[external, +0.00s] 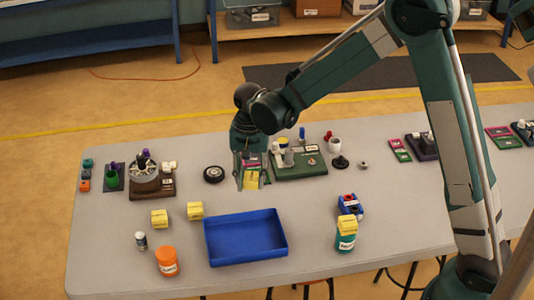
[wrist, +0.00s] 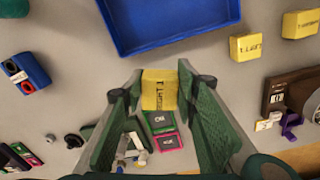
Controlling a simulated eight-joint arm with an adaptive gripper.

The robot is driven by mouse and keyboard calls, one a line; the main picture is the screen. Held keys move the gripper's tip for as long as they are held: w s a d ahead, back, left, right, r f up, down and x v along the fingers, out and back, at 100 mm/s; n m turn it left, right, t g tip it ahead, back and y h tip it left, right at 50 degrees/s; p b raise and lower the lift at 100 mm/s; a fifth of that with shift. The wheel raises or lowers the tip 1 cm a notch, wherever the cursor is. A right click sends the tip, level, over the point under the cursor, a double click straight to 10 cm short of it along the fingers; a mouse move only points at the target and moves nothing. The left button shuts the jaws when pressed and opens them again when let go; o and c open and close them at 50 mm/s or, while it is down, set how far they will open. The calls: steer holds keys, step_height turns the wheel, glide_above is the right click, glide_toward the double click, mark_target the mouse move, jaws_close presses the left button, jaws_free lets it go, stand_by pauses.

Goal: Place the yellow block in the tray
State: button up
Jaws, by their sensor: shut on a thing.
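My gripper (external: 251,180) is shut on a yellow block (wrist: 159,90) with dark lettering, which sits between the two green fingers. The block also shows in the external view (external: 251,181), partly hidden by the fingers. I cannot tell how far it is above the table. The blue tray (external: 245,240) lies empty on the table, in front of and apart from my gripper; in the wrist view its floor (wrist: 165,18) is at the top. Two similar yellow blocks (external: 160,219) (external: 195,211) stand left of the tray.
An orange jar (external: 167,262) and a small bottle (external: 141,241) stand at front left. A green board (external: 300,165) with parts lies behind my gripper.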

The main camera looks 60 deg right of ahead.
steer(key=s+a+n, duration=0.1)
steer(key=s+a, duration=0.2)
steer(key=a, duration=0.3)
steer(key=s+a+n, duration=0.2)
steer(key=s+a, duration=0.1)
steer(key=a, duration=0.3)
steer(key=shift+s+a+f, duration=0.15)
steer(key=shift+s+a, duration=0.1)
steer(key=shift+a, duration=0.05)
steer(key=b, duration=0.1)
glide_above(245, 244)
steer(key=shift+f, duration=3.15)
steer(key=shift+f+b, duration=0.35)
steer(key=shift+f, duration=1.5)
steer(key=shift+f, duration=0.2)
steer(key=o, duration=0.9)
steer(key=shift+r, duration=0.25)
